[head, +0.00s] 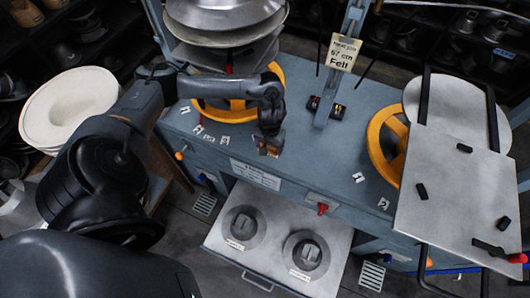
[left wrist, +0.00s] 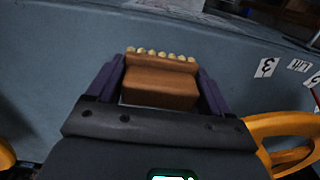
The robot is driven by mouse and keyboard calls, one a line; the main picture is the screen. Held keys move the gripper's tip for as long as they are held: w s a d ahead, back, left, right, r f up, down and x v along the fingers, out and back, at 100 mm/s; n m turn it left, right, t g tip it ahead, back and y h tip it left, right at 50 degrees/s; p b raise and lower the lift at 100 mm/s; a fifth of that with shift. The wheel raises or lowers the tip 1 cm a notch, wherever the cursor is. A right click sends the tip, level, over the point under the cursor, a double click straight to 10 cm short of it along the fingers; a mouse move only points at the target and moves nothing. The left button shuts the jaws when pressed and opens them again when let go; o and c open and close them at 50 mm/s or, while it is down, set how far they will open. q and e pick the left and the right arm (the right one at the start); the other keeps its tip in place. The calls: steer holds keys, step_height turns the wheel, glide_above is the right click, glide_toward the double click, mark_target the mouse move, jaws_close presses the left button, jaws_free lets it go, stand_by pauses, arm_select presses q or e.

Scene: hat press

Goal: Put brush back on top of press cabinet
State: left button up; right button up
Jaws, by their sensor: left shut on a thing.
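The brush (head: 270,150) is a small brown wooden block. In the left wrist view the brush (left wrist: 160,88) shows a row of pale bristle tufts along its far edge. My left gripper (head: 268,143) is shut on it, with one dark finger on each side. The blue-grey press cabinet (head: 330,150) has its top below the gripper. The brush is over the front part of that top, between the two yellow wheels. I cannot tell whether it touches the surface. The cabinet's surface (left wrist: 60,45) fills the left wrist view's background. My right gripper is out of view.
An open drawer (head: 345,232) holds two round grey moulds. Yellow wheels (head: 385,150) flank the free middle of the top. Stacked metal press parts (head: 225,18) stand at the back left. A post with a paper sign (head: 343,52) rises behind. A pale hat (head: 70,105) lies left.

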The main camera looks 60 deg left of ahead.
arm_select(q)
steer(key=shift+s+a+f, duration=0.45)
steer(key=shift+a+f, duration=0.1)
steer(key=shift+a, duration=0.15)
step_height(320, 180, down, 3)
steer(key=shift+f+b, duration=0.2)
steer(key=shift+b, duration=0.25)
steer(key=shift+f, duration=0.3)
steer(key=o, duration=0.9)
steer(key=shift+f, duration=0.1)
